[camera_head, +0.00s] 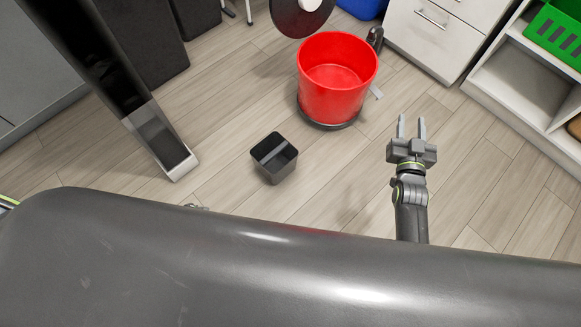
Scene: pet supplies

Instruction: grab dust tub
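A red, round, open-topped tub (335,92) stands upright on the floor at the upper middle, on a dark round base. A small black open box-like bin (274,160) stands on the floor to its lower left. I cannot tell for sure which of the two is the dust tub. My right gripper (411,128) is open and empty, its two fingers apart and pointing up the picture. It is to the lower right of the red tub and well right of the black bin, touching neither.
A dark disc (300,14) is just behind the red tub. A white drawer cabinet (436,32) is at the upper right, with white shelves (520,80) beside it holding a green crate (556,34). A dark post (158,140) stands at left. Floor around the bin is clear.

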